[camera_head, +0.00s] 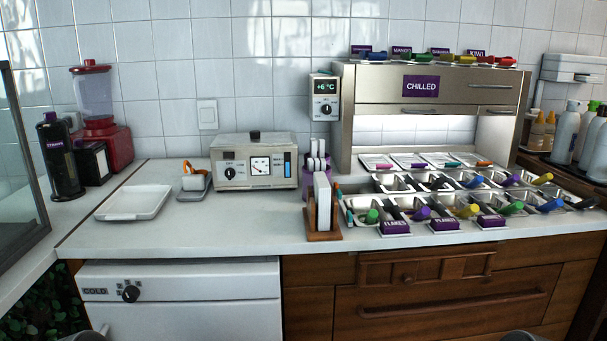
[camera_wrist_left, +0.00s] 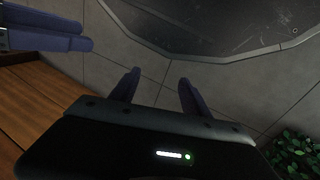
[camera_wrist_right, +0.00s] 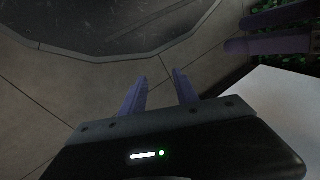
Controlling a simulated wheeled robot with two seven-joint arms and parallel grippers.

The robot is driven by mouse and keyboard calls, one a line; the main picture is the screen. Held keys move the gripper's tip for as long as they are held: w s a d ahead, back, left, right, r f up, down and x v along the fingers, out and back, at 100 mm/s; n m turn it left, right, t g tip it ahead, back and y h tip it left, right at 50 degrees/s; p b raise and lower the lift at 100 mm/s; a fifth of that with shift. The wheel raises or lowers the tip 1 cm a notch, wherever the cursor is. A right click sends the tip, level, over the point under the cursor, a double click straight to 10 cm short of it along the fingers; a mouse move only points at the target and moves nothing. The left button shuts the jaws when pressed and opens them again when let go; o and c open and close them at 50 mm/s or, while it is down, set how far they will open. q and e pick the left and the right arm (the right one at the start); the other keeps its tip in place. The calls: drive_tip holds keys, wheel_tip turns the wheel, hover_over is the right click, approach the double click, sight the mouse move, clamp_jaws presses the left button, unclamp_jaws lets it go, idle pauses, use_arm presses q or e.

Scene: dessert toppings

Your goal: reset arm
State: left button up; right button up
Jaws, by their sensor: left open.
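My left gripper (camera_wrist_left: 158,78) shows in the left wrist view with its two purple fingers apart and nothing between them. My right gripper (camera_wrist_right: 159,76) shows in the right wrist view, also with its fingers apart and empty. Both point down over the grey tiled floor (camera_wrist_left: 225,105). Purple fingers of the other gripper show at the upper left of the left wrist view and the upper right of the right wrist view. Neither gripper's fingers can be seen in the head view, and neither touches anything.
A white counter (camera_head: 230,232) holds a white tray (camera_head: 134,202), a metal box with a dial (camera_head: 254,162), a wooden stand (camera_head: 323,235) and several topping pans with coloured handles. A white COLD unit (camera_head: 180,300) and wooden drawers (camera_head: 440,305) are below. The counter's front middle is clear.

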wheel_tip(320, 180, up, 20)
drive_tip(key=s+a+p, duration=0.1)
drive_tip(key=p, duration=1.6)
drive_tip(key=shift+s+a, duration=0.15)
drive_tip(key=shift+f, duration=0.15)
